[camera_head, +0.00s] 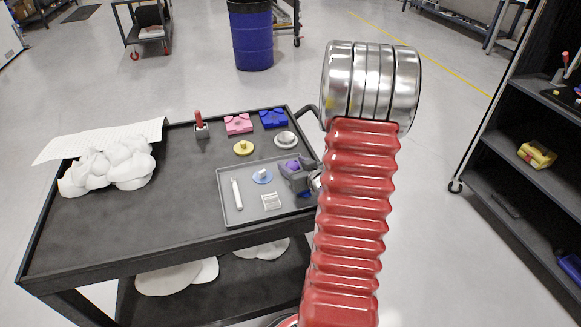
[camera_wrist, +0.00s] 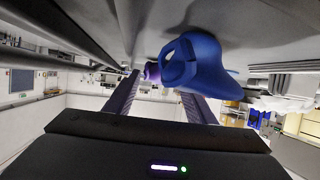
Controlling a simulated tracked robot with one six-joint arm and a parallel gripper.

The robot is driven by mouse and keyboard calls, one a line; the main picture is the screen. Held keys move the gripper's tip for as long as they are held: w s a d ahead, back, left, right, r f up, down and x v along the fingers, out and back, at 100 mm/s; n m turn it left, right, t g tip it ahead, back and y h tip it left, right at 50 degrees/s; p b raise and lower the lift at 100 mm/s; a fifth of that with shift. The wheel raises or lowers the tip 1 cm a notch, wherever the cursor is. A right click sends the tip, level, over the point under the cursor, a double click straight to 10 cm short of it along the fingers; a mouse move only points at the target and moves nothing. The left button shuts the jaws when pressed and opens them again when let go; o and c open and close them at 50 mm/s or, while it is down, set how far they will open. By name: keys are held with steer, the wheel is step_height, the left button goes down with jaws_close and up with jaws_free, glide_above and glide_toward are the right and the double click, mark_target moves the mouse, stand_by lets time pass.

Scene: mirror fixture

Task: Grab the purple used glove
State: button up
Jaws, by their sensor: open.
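A small purple thing (camera_head: 291,166), which looks like the purple glove, shows at the right side of the grey tray (camera_head: 228,215) on the cart, partly hidden by my gripper (camera_head: 298,178). In the wrist view, a purple piece (camera_wrist: 152,71) shows beyond and between the fingertips of my gripper (camera_wrist: 160,84). The fingers are apart with nothing held between them. A larger blue object (camera_wrist: 200,68) with an opening is close to the right finger and overlaps it in the picture. Whether it touches the finger I cannot tell.
The tray also holds a white stick (camera_head: 237,194), a light blue disc (camera_head: 262,177) and a small white piece (camera_head: 271,201). Behind it are a yellow disc (camera_head: 244,148), a pink block (camera_head: 238,124) and a blue block (camera_head: 273,118). White crumpled material (camera_head: 112,168) lies left. The cart's middle left is bare.

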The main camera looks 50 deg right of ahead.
mark_target(293, 166)
steer(key=shift+c, duration=0.4)
steer(key=c, duration=0.7)
steer(key=shift+r, duration=0.15)
steer(key=shift+r, duration=4.9)
